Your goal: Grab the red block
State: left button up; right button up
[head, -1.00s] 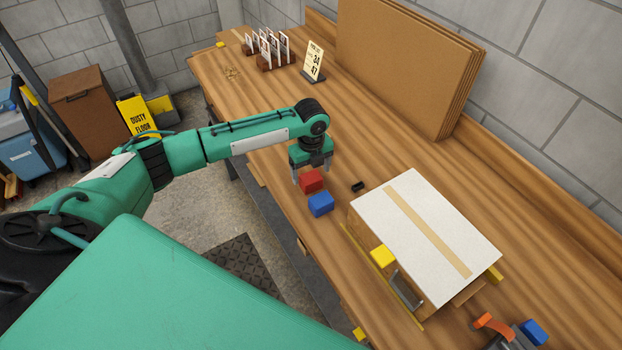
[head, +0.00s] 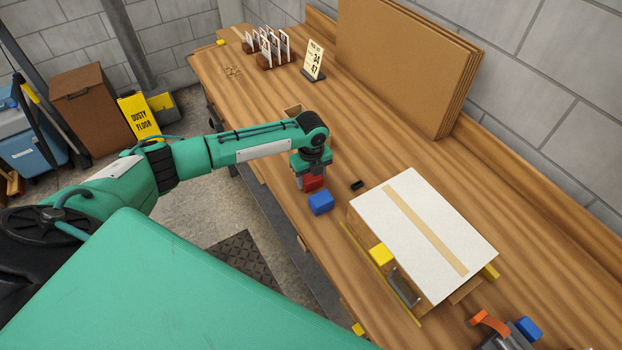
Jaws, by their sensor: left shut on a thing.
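The red block (head: 314,183) is on the wooden workbench, partly hidden by my left gripper (head: 312,184). The left gripper points down over it and is shut on it, with a grey finger showing at its left side. I cannot tell whether the block touches the bench. A blue block (head: 320,202) sits just in front of the red one, close to the gripper. My right gripper is not in view.
A white-topped box (head: 425,230) stands to the right, with a yellow block (head: 381,254) at its near edge. A small black cylinder (head: 357,185) lies right of the gripper. Brown boards (head: 405,65) lean at the back.

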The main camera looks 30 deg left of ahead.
aim_at(311, 176)
pick_arm(q)
jog(key=shift+r, duration=0.1)
